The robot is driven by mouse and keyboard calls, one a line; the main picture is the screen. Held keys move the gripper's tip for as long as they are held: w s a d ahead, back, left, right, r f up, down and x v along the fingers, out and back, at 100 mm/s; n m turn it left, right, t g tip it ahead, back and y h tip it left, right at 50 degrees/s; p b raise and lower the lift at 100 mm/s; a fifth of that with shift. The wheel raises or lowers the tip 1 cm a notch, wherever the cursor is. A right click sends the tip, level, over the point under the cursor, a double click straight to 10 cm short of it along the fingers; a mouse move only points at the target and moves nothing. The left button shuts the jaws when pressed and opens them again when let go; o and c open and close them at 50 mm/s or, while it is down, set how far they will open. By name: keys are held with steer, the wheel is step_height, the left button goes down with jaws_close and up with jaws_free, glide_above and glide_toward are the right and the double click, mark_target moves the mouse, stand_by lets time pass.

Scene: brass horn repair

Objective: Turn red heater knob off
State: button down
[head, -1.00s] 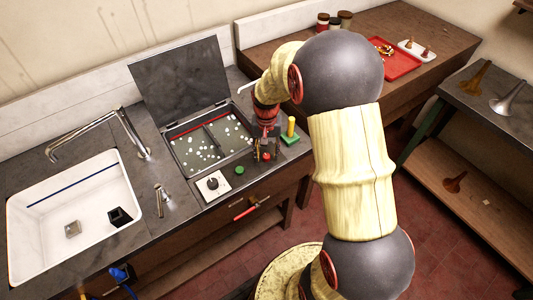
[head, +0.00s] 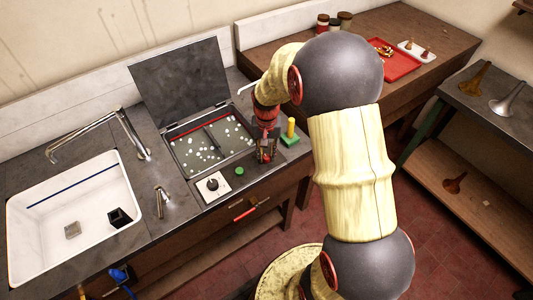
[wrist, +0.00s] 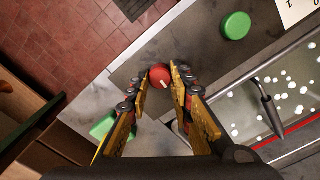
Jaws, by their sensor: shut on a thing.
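The red heater knob (wrist: 160,76) is round with a small white mark near its edge. It sits on the grey counter strip, between the two fingertips of my gripper (wrist: 162,82) in the wrist view. My gripper is shut on the knob, a finger on each side. In the head view my gripper (head: 265,154) points down at the front of the counter, to the right of the green button (head: 239,171). The knob is mostly hidden by the fingers there. The green button also shows in the wrist view (wrist: 235,25).
A sunken basin with white dots (head: 205,148) and a raised dark lid (head: 180,80) lies behind. A black dial on a white plate (head: 212,184) is to the left. A green block with a yellow post (head: 290,133) stands close on the right. A white sink (head: 70,215) is at far left.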

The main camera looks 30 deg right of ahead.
mark_target(266, 156)
steer(key=shift+r, duration=0.1)
steer(key=shift+n+p, duration=0.4)
steer(key=c, duration=1.6)
jaws_free()
step_height(266, 156, up, 12)
steer(key=shift+f, duration=0.1)
steer(key=shift+m, duration=0.4)
step_height(266, 156, down, 12)
steer(key=shift+f+p, duration=0.25)
steer(key=shift+p, duration=0.4)
